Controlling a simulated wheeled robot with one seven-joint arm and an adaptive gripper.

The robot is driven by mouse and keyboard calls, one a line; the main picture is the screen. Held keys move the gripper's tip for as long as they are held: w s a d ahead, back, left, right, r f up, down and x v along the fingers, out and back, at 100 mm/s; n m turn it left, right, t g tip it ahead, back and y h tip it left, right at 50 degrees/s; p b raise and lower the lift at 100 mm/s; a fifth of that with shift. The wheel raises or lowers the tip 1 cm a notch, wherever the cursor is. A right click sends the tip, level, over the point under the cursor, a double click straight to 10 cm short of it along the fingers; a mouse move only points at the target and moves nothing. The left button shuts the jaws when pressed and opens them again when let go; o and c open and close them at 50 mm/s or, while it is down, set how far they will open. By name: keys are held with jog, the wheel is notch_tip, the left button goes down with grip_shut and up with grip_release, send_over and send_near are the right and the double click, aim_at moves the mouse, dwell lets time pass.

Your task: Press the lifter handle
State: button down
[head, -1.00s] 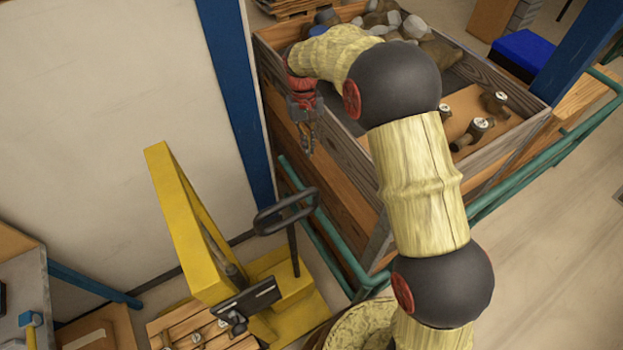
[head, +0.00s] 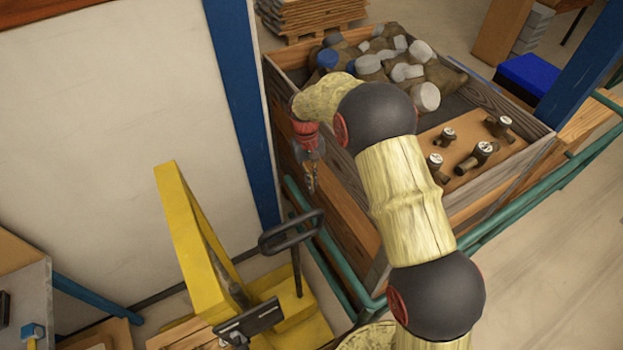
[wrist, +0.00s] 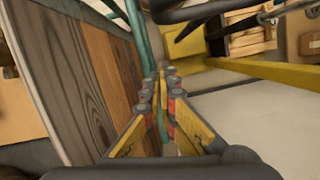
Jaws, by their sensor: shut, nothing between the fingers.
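The yellow lifter (head: 200,250) stands at lower left of centre in the head view. Its black loop handle (head: 291,231) rises on a thin post from the yellow base. My gripper (head: 312,188) hangs fingers down, above and slightly right of the handle, apart from it in the picture. In the wrist view my gripper (wrist: 161,75) has its fingers together and empty. A dark bar, seemingly the handle (wrist: 195,10), crosses the top of the wrist view beyond the fingertips. The exact gap between them is hard to tell.
A wooden crate (head: 345,215) holding several meters stands close to my gripper, behind and right. A teal rail (head: 335,262) runs along its base. A blue post (head: 243,110) and pale wall panel (head: 120,130) stand to the left.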

jog(key=s+d+f+p, duration=0.1)
jog(key=s+f, duration=0.4)
jog(key=shift+d, duration=0.15)
jog(key=shift+s+f, duration=0.1)
dwell(0.3)
